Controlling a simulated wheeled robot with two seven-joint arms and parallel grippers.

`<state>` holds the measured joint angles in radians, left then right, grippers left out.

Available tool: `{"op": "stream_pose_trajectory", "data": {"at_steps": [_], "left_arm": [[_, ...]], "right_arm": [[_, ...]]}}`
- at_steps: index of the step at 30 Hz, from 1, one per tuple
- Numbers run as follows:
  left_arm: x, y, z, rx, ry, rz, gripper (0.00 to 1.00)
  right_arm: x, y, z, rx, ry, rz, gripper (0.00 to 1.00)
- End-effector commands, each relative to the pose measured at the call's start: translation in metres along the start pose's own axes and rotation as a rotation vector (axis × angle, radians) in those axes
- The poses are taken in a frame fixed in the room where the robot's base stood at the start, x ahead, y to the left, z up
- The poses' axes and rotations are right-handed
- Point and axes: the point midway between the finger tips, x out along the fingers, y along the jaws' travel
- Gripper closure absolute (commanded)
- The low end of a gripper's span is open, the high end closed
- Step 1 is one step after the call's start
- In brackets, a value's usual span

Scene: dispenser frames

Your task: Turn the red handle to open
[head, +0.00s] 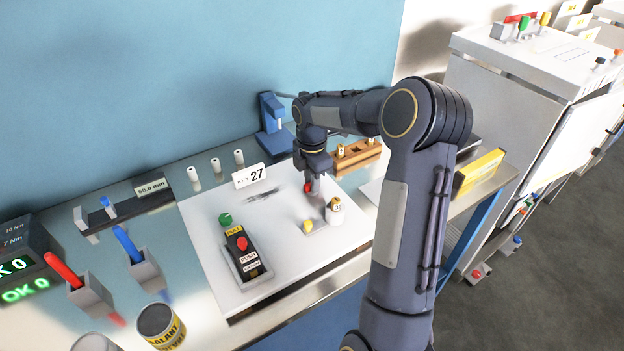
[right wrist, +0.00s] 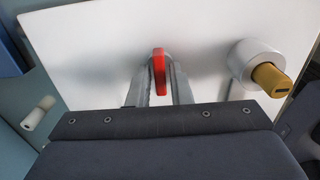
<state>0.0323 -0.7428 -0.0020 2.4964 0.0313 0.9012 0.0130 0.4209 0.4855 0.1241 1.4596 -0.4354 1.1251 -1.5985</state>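The red handle (head: 307,188) is a small red lever on the white panel (head: 205,235) in the head view. In the right wrist view the red handle (right wrist: 159,72) stands upright on a round silver base. My right gripper (head: 313,180) is right at it, pointing down. In the right wrist view the fingers of my right gripper (right wrist: 159,85) lie close on both sides of the handle with hardly any gap, and look shut on it. Part of the handle is hidden by the gripper in the head view. My left gripper is not in view.
A silver cylinder with a yellow knob (right wrist: 270,75) stands right of the handle; the head view shows it too (head: 334,212). A smaller yellow knob (head: 308,226) and a push-button box (head: 240,262) are nearer. A "KEY 27" sign (head: 249,176) stands behind.

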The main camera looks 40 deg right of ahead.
Motion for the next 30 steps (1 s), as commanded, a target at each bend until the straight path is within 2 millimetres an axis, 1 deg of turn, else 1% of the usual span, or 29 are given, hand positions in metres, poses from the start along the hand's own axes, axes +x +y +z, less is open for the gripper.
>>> {"op": "stream_pose_trajectory", "data": {"at_steps": [1,3,4,11,17,23,30], "left_arm": [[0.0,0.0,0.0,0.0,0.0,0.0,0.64],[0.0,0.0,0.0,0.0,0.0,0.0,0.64],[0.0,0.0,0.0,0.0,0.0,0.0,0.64],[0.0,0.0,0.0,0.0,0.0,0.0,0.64],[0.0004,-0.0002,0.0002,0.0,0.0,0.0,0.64],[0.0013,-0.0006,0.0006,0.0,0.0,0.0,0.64],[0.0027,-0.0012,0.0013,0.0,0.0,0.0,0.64]], "right_arm": [[-0.0002,0.0,0.0,0.0,0.0,0.0,0.88],[-0.0003,0.0,0.0,0.0,0.0,0.0,0.97],[-0.0003,0.0,0.0,0.0,0.0,0.0,1.0],[-0.0004,0.0001,-0.0001,0.005,0.0,0.0,1.0],[-0.0004,0.0001,-0.0001,0.054,0.001,0.0,1.0],[-0.0005,0.0004,-0.0006,0.175,0.0,0.001,1.0],[-0.0004,0.0005,-0.0005,0.394,0.001,0.001,1.0]]}}
